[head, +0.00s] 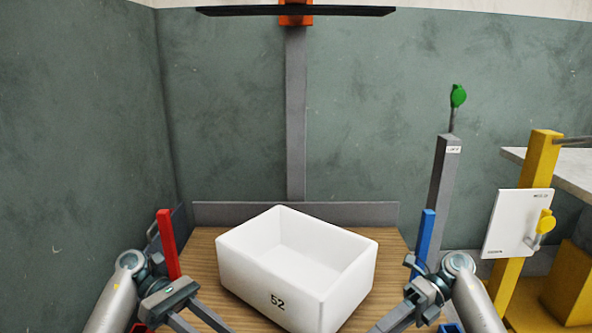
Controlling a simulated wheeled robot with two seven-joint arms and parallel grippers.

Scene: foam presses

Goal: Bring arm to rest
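My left gripper (197,318) is at the bottom left of the head view, at the near left side of the wooden table. Two grey fingers stand apart and slant down to the right; their tips run out of the frame. I see nothing between them. My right gripper (395,318) is at the bottom right, beside the table's near right side, pointing down to the left. Its fingertips are cut off, so its opening is unclear. Both grippers are apart from the white box (262,283) marked 52, which sits open and apparently empty between them.
The wooden table (205,262) has a red upright bar (166,243) at left and a blue one (426,237) at right, near my arms. A grey column rises behind. At right stand a grey post (441,195) with a green knob and a yellow post (541,160) with a white panel.

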